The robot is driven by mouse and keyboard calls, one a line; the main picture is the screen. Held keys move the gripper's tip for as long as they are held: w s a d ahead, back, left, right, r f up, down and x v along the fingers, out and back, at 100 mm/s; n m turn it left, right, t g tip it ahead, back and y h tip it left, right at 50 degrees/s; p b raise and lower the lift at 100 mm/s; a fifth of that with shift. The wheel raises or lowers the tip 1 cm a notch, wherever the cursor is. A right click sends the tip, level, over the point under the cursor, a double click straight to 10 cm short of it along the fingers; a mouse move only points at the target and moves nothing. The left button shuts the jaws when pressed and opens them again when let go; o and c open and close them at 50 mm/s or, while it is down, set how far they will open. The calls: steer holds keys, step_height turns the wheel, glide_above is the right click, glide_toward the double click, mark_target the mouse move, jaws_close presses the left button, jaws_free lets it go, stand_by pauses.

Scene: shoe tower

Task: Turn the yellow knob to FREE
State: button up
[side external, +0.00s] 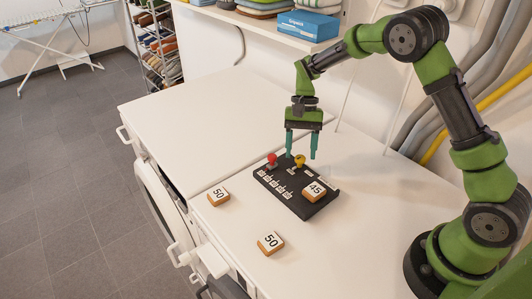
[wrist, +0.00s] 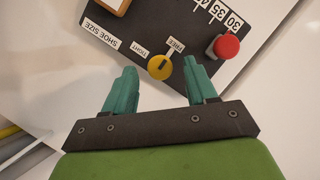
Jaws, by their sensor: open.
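The yellow knob (side external: 299,160) stands on a black panel (side external: 317,210) on the white worktop. In the wrist view the yellow knob (wrist: 159,67) sits by two labels, TIGHT and FREE; which one it points at I cannot tell for sure. My gripper (side external: 301,157) has teal fingers pointing down over the far edge of the panel. It is open and empty. In the wrist view the fingers of my gripper (wrist: 160,76) are on either side of the knob in the picture, with no clear contact. The red knob (side external: 272,159) stands to the left on the same panel.
A blue box (side external: 307,25) is on the shelf behind.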

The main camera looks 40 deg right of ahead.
steer(key=v, duration=1.1)
steer(key=shift+r, duration=0.1)
steer(key=s+a+r+n+t, duration=0.1)
steer(key=s+a+r+t, duration=0.1)
steer(key=s, duration=0.5)
steer(key=s+a+r+n+t+h, duration=0.1)
steer(key=s+r+n+t, duration=0.1)
steer(key=s+r+t, duration=0.2)
steer(key=s+a+r+n+t, duration=0.2)
steer(key=s+r+t, duration=0.1)
steer(key=s, duration=0.8)
steer(key=shift+a+t, duration=0.4)
steer(key=shift+t, duration=0.3)
